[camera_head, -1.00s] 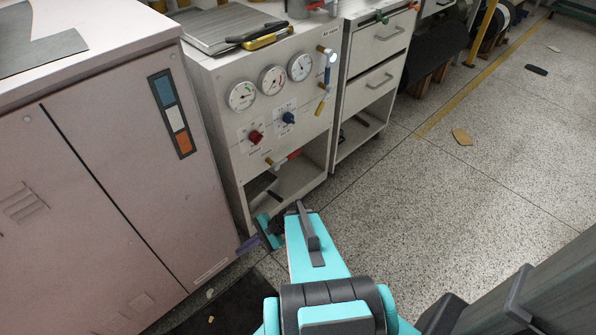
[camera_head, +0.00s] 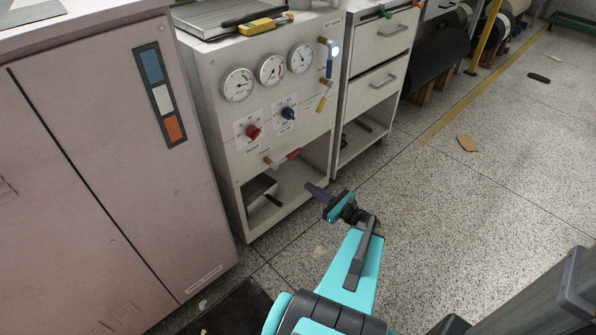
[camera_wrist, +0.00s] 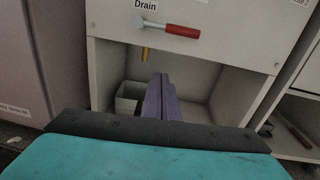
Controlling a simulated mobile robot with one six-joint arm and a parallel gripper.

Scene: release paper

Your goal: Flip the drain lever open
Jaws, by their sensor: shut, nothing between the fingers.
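The drain lever (camera_head: 289,154) is on the lower front of the white gauge panel, above an open shelf space. It has a red grip and a brass fitting at its left end. In the wrist view the lever (camera_wrist: 182,31) lies nearly level, its red grip pointing right, beside the "Drain" label (camera_wrist: 146,5), with a brass spout (camera_wrist: 145,54) hanging below. My gripper (camera_head: 308,187) is below and a little right of the lever, apart from it. In the wrist view its purple fingers (camera_wrist: 160,84) are together and empty, pointing toward the open space under the lever.
Gauges (camera_head: 271,70), a red knob (camera_head: 253,131) and a blue knob (camera_head: 288,113) are higher on the panel. Brass valves with blue and yellow grips (camera_head: 321,102) are at its right edge. A pink cabinet (camera_head: 95,150) stands left. A grey bin (camera_wrist: 128,98) sits inside the shelf space.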

